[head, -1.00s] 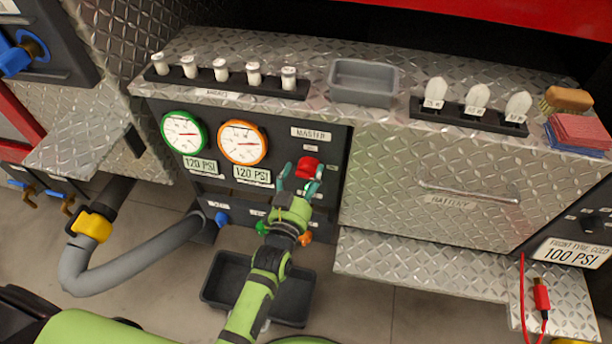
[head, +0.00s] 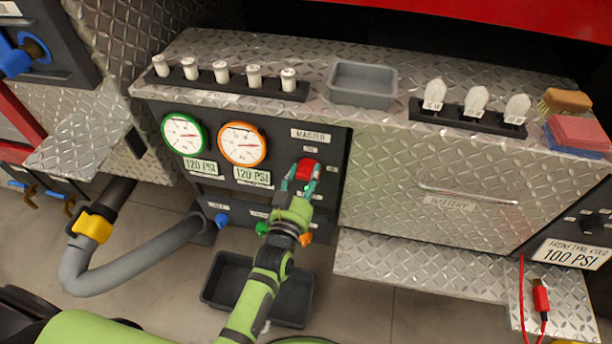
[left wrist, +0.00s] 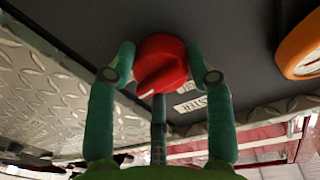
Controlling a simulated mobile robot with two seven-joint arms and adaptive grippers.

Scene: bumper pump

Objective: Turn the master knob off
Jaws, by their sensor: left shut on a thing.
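The red master knob (head: 307,168) is on the dark panel below the MASTER label (head: 311,134). My left gripper (head: 304,181) reaches up to it from below, and its teal fingers are shut on the knob. In the left wrist view the knob (left wrist: 160,65) sits between the two fingertips of the left gripper (left wrist: 165,78), and its raised grip bar runs at a slant. The small position labels around the knob are partly hidden by the gripper. My right gripper is not in view.
A green-rimmed gauge (head: 184,134) and an orange-rimmed gauge (head: 242,144) are left of the knob. Blue (head: 222,219), green (head: 262,228) and orange (head: 305,239) knobs sit lower on the panel. A black bin (head: 215,292) stands on the floor below.

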